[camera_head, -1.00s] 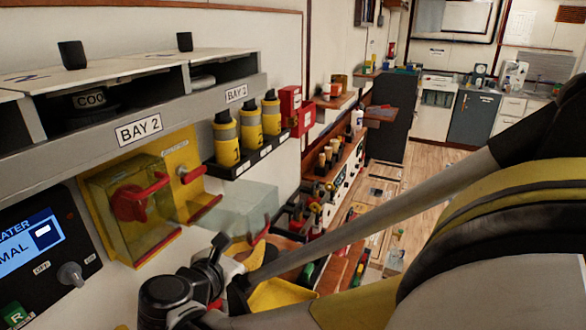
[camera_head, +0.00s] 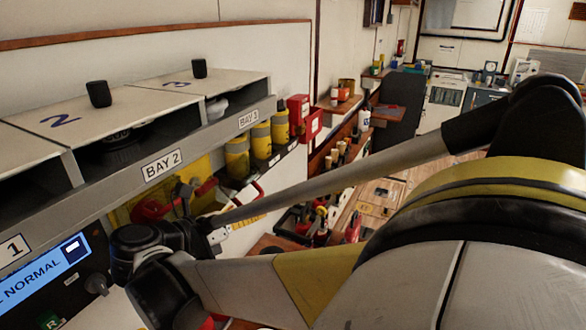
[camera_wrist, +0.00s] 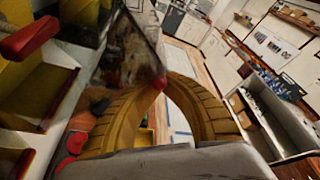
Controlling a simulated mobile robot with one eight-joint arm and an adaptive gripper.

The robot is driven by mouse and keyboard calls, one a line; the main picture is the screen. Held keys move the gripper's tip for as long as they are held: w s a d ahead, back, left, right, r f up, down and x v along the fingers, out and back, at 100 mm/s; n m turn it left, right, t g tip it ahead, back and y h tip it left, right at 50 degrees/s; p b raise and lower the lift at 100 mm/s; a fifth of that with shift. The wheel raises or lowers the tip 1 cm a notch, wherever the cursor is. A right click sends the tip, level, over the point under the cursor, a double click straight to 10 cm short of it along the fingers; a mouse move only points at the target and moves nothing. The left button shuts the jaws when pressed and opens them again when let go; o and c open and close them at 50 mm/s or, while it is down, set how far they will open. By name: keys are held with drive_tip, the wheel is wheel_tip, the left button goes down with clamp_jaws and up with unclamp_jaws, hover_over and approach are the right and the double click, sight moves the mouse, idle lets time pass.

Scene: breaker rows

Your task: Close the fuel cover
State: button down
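The yellow fuel switch housing (camera_head: 122,213) is on the wall below the BAY 2 label, with red handles (camera_head: 150,209) at its front. My arm partly hides it. In the wrist view, a greyish see-through panel, which looks like the open cover (camera_wrist: 132,50), juts out and ends in a red tip. My gripper (camera_wrist: 161,80) has its yellow fingers curved together, with the tips meeting at that red tip. I cannot tell whether the panel is pinched or only touched. In the head view, my gripper (camera_head: 240,224) is just right of the housing, partly hidden.
Yellow canisters (camera_head: 237,157) stand on a rack to the right, with red boxes (camera_head: 305,115) beyond. A grey shelf with bay labels (camera_head: 163,165) overhangs the housing. A heater panel (camera_head: 42,283) is at lower left. Open wooden floor (camera_head: 378,196) lies to the right.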

drive_tip(key=shift+w+a+r, duration=0.2)
drive_tip(key=shift+a+r, duration=0.2)
drive_tip(key=shift+r, duration=0.25)
